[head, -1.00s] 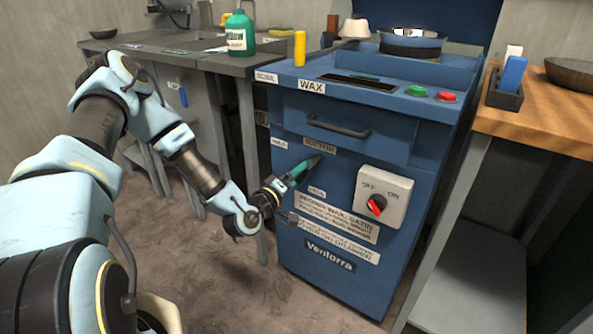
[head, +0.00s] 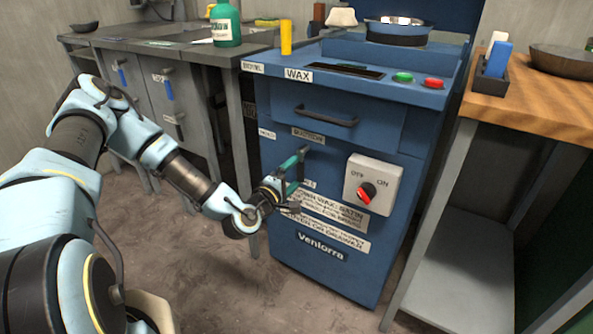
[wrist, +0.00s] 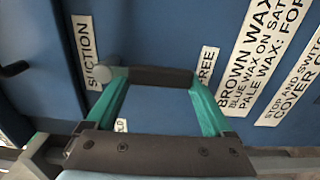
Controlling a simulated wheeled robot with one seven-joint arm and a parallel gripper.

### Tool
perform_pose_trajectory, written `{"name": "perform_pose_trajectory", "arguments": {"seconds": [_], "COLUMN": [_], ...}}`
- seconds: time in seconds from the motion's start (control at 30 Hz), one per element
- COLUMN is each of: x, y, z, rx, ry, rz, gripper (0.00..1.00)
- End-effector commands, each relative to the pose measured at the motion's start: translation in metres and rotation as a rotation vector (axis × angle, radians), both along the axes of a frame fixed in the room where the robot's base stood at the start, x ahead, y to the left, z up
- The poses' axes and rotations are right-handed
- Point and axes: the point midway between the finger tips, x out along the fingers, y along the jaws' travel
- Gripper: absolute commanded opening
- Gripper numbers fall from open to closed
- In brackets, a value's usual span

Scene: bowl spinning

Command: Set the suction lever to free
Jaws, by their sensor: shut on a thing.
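The blue wax machine's front (head: 285,120) carries the suction lever (head: 303,166), a dark bar with a grey hub at its upper end. In the head view it points down from near the SUCTION label (head: 308,136) toward the partly hidden FREE label (head: 308,184); the HOLD label (head: 267,134) is to the left. In the wrist view the lever's dark grip (wrist: 162,76) runs from its hub toward the FREE label (wrist: 207,66). My gripper (head: 295,172) has teal fingers, shut on the lever, one toward each end of the grip. The fingers partly hide the lever in the head view.
A red OFF/ON switch (head: 366,193) on a white plate sits to the right of the lever. A drawer handle (head: 326,117) juts out above. A wooden table (head: 535,110) stands at right, a grey bench (head: 130,38) at left. Open floor lies in front.

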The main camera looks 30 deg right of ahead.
Motion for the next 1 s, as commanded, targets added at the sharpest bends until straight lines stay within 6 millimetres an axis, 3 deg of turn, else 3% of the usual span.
{"name": "perform_pose_trajectory", "arguments": {"seconds": [0.3, 0.33, 0.4, 0.77, 1.0], "x": [-0.002, -0.002, -0.002, -0.003, -0.023], "y": [0.001, 0.001, 0.000, 0.005, 0.041], "z": [-0.002, -0.002, -0.002, -0.001, -0.001], "rx": [0.001, 0.001, 0.001, 0.000, 0.001], "ry": [0.011, 0.010, 0.009, 0.006, 0.009], "rz": [-0.002, -0.002, -0.002, 0.000, -0.001], "gripper": [0.00, 0.90, 0.97, 1.00, 1.00]}}
